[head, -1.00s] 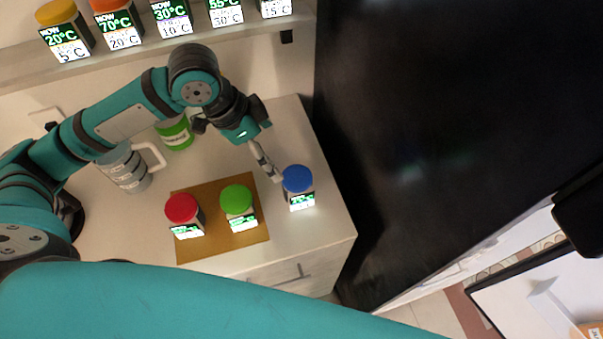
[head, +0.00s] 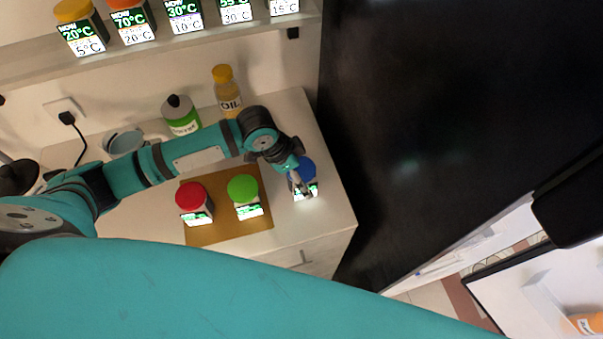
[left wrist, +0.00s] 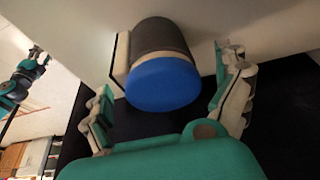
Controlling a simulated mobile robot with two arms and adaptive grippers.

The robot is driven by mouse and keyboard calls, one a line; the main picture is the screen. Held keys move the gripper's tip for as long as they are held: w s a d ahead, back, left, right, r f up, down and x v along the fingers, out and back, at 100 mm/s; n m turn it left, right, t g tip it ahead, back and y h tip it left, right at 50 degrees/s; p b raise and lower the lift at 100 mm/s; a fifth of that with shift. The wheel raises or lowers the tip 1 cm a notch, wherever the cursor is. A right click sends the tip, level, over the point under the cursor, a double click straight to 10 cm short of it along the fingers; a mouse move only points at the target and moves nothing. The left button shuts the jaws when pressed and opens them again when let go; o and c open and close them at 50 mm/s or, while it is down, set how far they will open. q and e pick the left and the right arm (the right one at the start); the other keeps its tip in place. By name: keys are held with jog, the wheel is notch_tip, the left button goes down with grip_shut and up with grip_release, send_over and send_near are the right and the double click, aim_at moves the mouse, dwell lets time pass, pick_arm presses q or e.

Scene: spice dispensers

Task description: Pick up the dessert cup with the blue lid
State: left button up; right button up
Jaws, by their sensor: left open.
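The blue-lidded cup (head: 308,166) stands upright on the right part of the white counter, partly hidden by my left gripper (head: 301,183). In the left wrist view the cup's blue lid (left wrist: 163,84) and dark body lie between the two spread fingers of my left gripper (left wrist: 168,108). The fingers are open, with a gap on each side of the cup. A red-lidded cup (head: 190,197) and a green-lidded cup (head: 243,190) stand on a brown mat to the left.
The brown mat (head: 222,233) lies left of the blue-lidded cup. A green bottle (head: 181,116), an oil bottle (head: 226,93) and a grey mug (head: 124,143) stand farther back. A black panel (head: 420,120) rises right of the counter. A shelf (head: 150,45) holds several containers.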

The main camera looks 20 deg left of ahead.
pick_arm(q)
jog(key=shift+d+f, duration=0.1)
jog(key=shift+f, duration=0.3)
jog(key=shift+r, duration=0.1)
jog(key=c, duration=1.4)
